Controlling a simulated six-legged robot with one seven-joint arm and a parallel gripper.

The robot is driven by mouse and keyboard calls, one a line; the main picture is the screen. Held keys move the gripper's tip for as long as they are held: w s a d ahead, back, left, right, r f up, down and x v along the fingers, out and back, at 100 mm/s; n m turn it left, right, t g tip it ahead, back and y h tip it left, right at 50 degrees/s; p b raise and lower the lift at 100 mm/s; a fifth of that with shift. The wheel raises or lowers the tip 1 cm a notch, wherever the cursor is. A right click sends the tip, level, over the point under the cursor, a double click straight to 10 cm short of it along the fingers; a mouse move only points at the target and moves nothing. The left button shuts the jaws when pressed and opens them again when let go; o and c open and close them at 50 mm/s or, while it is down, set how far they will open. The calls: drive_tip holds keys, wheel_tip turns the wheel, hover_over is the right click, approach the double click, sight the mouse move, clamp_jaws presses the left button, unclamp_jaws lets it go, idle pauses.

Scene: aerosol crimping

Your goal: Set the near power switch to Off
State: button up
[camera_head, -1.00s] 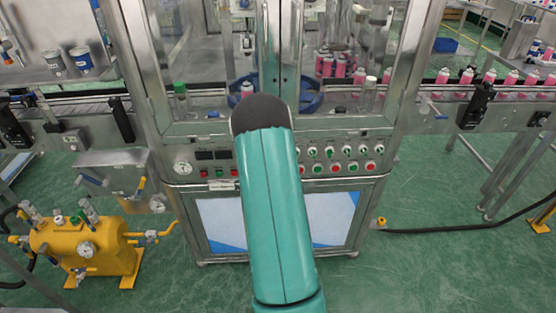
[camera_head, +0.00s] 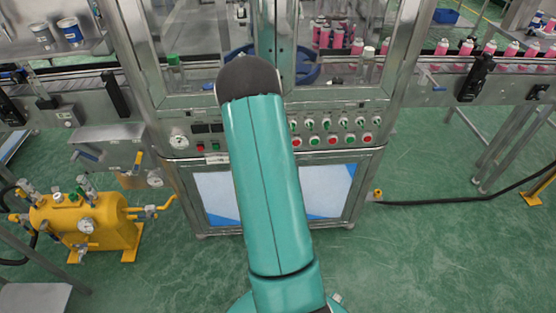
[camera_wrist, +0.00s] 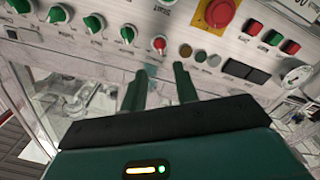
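The machine's control panel (camera_head: 252,132) is partly hidden behind my teal arm in the head view. Green rotary switches (camera_head: 327,124) show right of my arm, above a row of red and green buttons (camera_head: 332,140). In the wrist view, green switches (camera_wrist: 93,22) run across the upper left, with a red button (camera_wrist: 158,44) at the row's end. Labels are too small to read, so I cannot tell which is the near power switch. My gripper (camera_wrist: 159,70) is open and empty, its two fingers apart, pointing at the panel below the red button. The head view hides it.
A red emergency stop (camera_wrist: 218,13) on yellow sits near the fingers, with more buttons (camera_wrist: 271,38) beyond. A round gauge (camera_head: 179,140) is at the panel's left. A yellow tank (camera_head: 90,225) stands at lower left. A hose (camera_head: 450,202) lies on the right floor.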

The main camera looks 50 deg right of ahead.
drive_tip(key=shift+v, duration=1.65)
drive_tip(key=w+a+r+y, duration=0.4)
drive_tip(key=w+a+r, duration=0.3)
drive_tip(key=w, duration=0.3)
drive_tip(key=w+a+r+g+y, duration=0.15)
drive_tip(key=a+r+y, duration=0.4)
drive_tip(key=a, duration=0.55)
drive_tip(key=s+a+r+n+g+y, duration=0.1)
drive_tip(key=s+a+r, duration=0.15)
drive_tip(key=a, duration=0.35)
drive_tip(key=s+a+r+n+g+y, duration=0.1)
drive_tip(key=s+a+r, duration=0.1)
drive_tip(key=a+r, duration=0.3)
drive_tip(key=s+a+r+n+g+y, duration=0.1)
drive_tip(key=s+a+r+g+y, duration=0.1)
drive_tip(key=s+a, duration=0.7)
drive_tip(key=s+r, duration=0.1)
drive_tip(key=s, duration=0.2)
drive_tip(key=shift+r+n+g, duration=0.3)
drive_tip(key=shift+g, duration=0.05)
